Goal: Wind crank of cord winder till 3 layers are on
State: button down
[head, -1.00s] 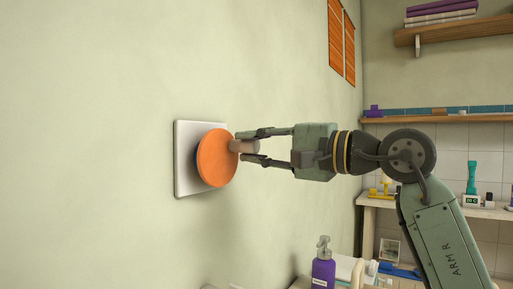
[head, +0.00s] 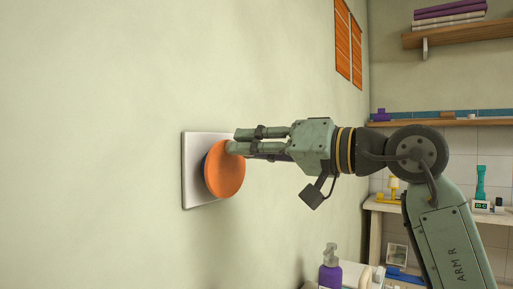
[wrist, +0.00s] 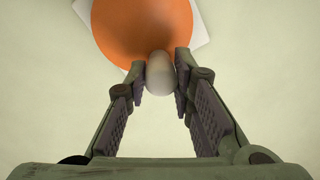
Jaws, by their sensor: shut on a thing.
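The cord winder is an orange disc (head: 226,174) on a pale square plate (head: 194,180) fixed to the wall. Its crank knob is a beige-grey peg (wrist: 159,76) near the disc's rim; in the head view my fingers hide it. My gripper (head: 238,141) is at the disc's upper edge in the head view. In the wrist view my gripper (wrist: 161,75) has one finger on each side of the knob, shut on it. No cord or wound layers can be made out in either view.
The wall around the winder is bare. A purple pump bottle (head: 330,272) stands below it, on a cluttered surface. Orange slatted panels (head: 348,42) hang at upper right. Shelves (head: 455,35) and a counter with small items are at the far right.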

jog(key=shift+s+a+f+n, duration=0.1)
jog(key=shift+s+a+n, duration=0.15)
jog(key=shift+n, duration=0.6)
jog(key=shift+s+a+n, duration=0.1)
jog(key=shift+s+n, duration=0.1)
jog(key=shift+n, duration=0.7)
jog(key=shift+s+a+f+n, duration=0.1)
jog(key=shift+s+a+n, duration=0.15)
jog(key=shift+n, duration=0.6)
jog(key=c, duration=1.4)
grip_release()
jog(key=shift+o, duration=0.2)
jog(key=v, duration=1.2)
jog(key=shift+r, duration=0.15)
jog(key=shift+d, duration=0.1)
